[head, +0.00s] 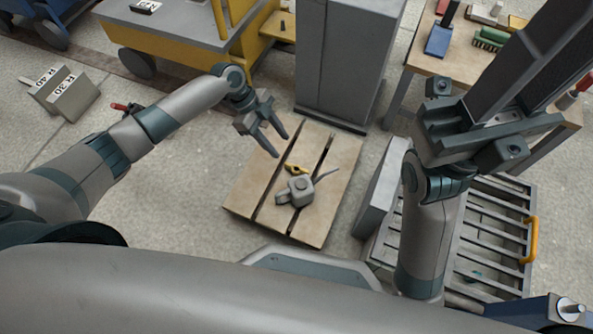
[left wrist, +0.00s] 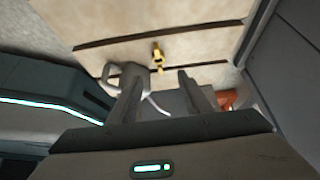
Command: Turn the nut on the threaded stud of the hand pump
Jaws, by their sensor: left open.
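The grey hand pump (head: 300,190) sits on a wooden pallet-like platform (head: 330,207) with dark slots. A thin grey lever sticks out from it. A small yellow winged piece (head: 296,169), seemingly the nut, shows just behind the pump; I cannot make out the stud's threads. In the left wrist view the yellow piece (left wrist: 158,56) and the pump (left wrist: 130,72) show beyond the fingers. My left gripper (head: 279,145) is open and empty, above the platform's back left part, apart from the pump. My right gripper is at the upper right, its fingers not clear.
A tall grey cabinet (head: 345,60) stands behind the platform. A yellow cart (head: 180,50) is at the back left. A workbench (head: 440,60) with brushes is at the back right. A slatted rack (head: 490,235) with an orange handle lies at the right.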

